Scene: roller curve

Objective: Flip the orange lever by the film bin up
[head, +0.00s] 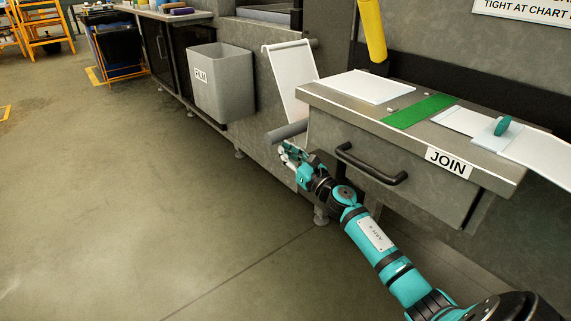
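The grey film bin (222,82), labelled FILM, hangs on the front of the machine left of centre. I cannot make out an orange lever beside it. My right gripper (287,152) is at the end of the teal arm that comes in from the lower right. It is to the right of the bin and nearer to me, just below a grey roller (287,132). Its fingers are small and I cannot tell whether they are open or shut, or whether they touch the roller. My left gripper is not in view.
A white sheet (292,75) runs down to the roller. The JOIN drawer (400,175) with its black handle (370,165) is right of my gripper, under a bench with a green strip (420,110). A yellow bar (372,30) hangs above.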

